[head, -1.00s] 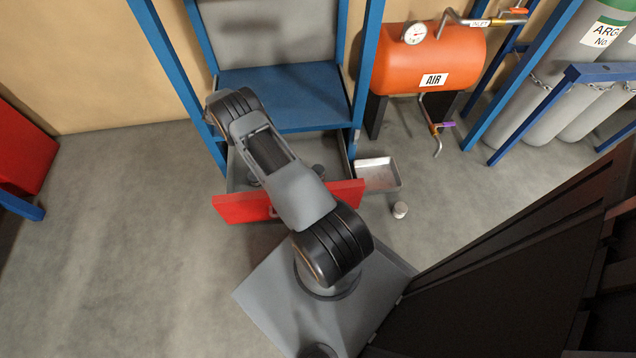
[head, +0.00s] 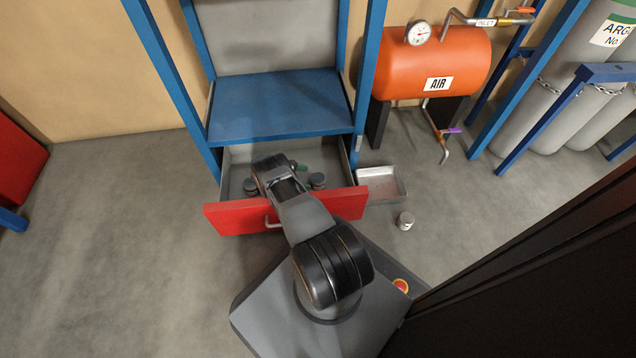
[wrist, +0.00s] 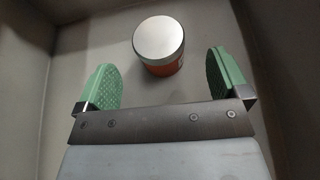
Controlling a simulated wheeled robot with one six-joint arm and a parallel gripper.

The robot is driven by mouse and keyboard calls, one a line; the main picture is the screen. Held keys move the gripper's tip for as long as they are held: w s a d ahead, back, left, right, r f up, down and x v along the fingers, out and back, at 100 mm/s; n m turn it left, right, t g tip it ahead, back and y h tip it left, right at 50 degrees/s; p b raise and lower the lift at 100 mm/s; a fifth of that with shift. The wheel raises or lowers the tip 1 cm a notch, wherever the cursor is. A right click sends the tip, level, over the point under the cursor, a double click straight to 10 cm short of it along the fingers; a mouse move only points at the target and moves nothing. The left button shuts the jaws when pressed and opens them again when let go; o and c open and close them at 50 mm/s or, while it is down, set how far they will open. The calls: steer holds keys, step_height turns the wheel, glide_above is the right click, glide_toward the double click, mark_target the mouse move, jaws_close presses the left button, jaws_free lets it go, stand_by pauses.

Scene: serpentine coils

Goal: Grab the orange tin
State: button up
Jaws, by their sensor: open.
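In the wrist view the orange tin (wrist: 165,67) stands on the grey drawer floor, with a flat silvery lid and an orange side. My gripper (wrist: 162,80) is open, its green finger pads apart. The tin lies just ahead of the gap between them, roughly centred, with no visible contact. My arm hides part of the drawer, and tin colours are hard to tell there.
A blue shelf frame (head: 275,105) stands above the drawer. A metal tray (head: 383,184) and a small pale tin (head: 405,221) are on the floor to its right. An orange air tank (head: 435,62) stands at the back right. The floor at left is clear.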

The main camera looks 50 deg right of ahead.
mark_target(313, 178)
steer(key=shift+b+x, duration=0.45)
steer(key=shift+x, duration=3.05)
steer(key=shift+w, duration=0.15)
steer(key=c, duration=1.1)
